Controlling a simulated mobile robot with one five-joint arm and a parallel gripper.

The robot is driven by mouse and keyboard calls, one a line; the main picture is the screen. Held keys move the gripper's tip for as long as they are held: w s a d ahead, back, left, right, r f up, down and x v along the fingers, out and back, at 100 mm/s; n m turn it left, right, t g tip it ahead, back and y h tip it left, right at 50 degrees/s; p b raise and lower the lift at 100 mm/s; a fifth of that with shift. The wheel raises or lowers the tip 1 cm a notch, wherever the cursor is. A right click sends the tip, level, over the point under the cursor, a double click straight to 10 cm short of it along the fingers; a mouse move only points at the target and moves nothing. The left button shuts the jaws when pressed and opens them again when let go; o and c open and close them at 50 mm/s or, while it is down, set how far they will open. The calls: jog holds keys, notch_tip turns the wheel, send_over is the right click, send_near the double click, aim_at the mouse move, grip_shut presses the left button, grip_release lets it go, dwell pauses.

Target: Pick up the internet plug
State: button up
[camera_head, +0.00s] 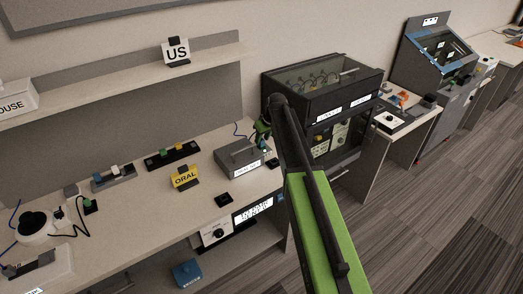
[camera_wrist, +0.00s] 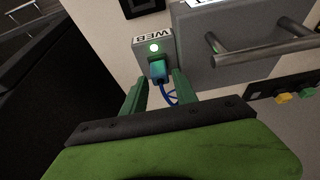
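The internet plug (camera_wrist: 158,71) is a small blue-teal connector in the wrist view. It sits at a grey box labelled WEB (camera_wrist: 146,41) with a lit green light, and a blue cable (camera_wrist: 169,97) trails from it. My gripper (camera_wrist: 159,80) is open, with one green fingertip on each side of the plug and visible gaps between. In the head view my gripper (camera_head: 263,133) is at the back right end of the desk, beside a grey box with a handle (camera_head: 240,157). The plug cannot be made out there.
The grey box with a metal handle (camera_wrist: 250,45) stands close to the WEB box. A black glass-topped cabinet (camera_head: 325,100) is right of the desk (camera_head: 140,215). A yellow ORAL sign (camera_head: 185,178) and several coloured-switch strips lie farther left. Carpet (camera_head: 430,205) is clear at right.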

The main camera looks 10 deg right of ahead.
jog(key=b+x, duration=0.1)
jog(key=x, duration=0.1)
jog(key=shift+f, duration=0.35)
jog(key=shift+r, duration=0.2)
grip_shut()
jog(key=shift+r+p, duration=0.45)
jog(key=shift+p, duration=0.2)
notch_tip(320, 180, up, 4)
jog(key=p, duration=0.4)
jog(key=shift+a, duration=0.1)
jog(key=s+d+r+p, duration=0.6)
jog(key=d, duration=0.4)
